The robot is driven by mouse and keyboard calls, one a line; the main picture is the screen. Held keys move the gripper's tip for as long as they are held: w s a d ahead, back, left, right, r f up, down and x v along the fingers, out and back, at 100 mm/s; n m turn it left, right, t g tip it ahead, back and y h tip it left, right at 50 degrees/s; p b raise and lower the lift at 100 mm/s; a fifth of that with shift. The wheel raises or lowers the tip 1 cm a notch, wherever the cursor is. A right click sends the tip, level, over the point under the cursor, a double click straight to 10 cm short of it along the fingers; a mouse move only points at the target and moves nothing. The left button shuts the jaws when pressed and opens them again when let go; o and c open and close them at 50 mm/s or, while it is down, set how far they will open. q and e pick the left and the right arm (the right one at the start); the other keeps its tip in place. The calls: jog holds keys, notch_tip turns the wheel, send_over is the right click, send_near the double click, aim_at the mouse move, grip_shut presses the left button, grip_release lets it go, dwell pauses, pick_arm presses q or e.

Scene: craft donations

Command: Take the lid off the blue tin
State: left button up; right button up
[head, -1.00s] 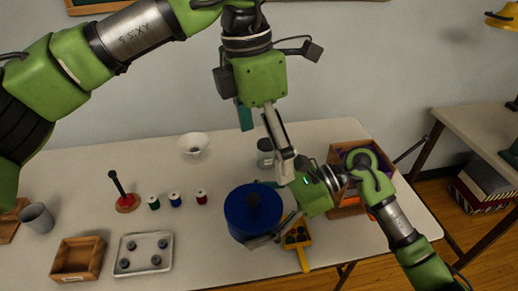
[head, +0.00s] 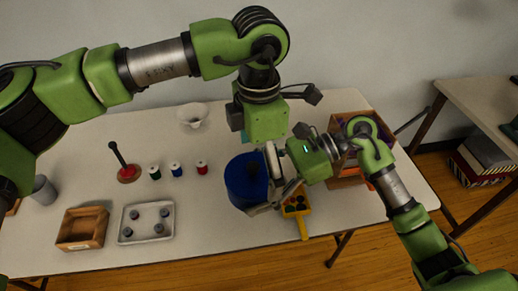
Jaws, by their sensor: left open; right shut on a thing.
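The blue tin (head: 240,184) stands on the white table with its lid on, in the head view. The lid's top and its knob are mostly hidden behind my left gripper. My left gripper (head: 263,174) points down over the tin from above and is open, close to the lid; I cannot tell whether it touches. My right gripper (head: 264,203) comes in from the right and is shut at the tin's near right side, low down. Its exact contact with the tin is partly hidden.
A yellow-handled tray with round pieces (head: 303,227) lies right of the tin. A wooden crate (head: 345,181) stands behind my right arm. Thread spools (head: 177,170), a white bowl (head: 192,114), a wooden box (head: 83,228) and a metal tray (head: 146,222) are left. Clear table lies between.

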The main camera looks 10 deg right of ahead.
pick_arm(q)
jog(key=shift+f, duration=0.2)
jog(key=shift+a+f, duration=0.1)
jog(key=shift+f, duration=0.05)
grip_shut()
dwell(0.4)
jog(key=shift+r, duration=0.7)
jog(key=shift+r, duration=0.2)
jog(key=shift+r, duration=0.95)
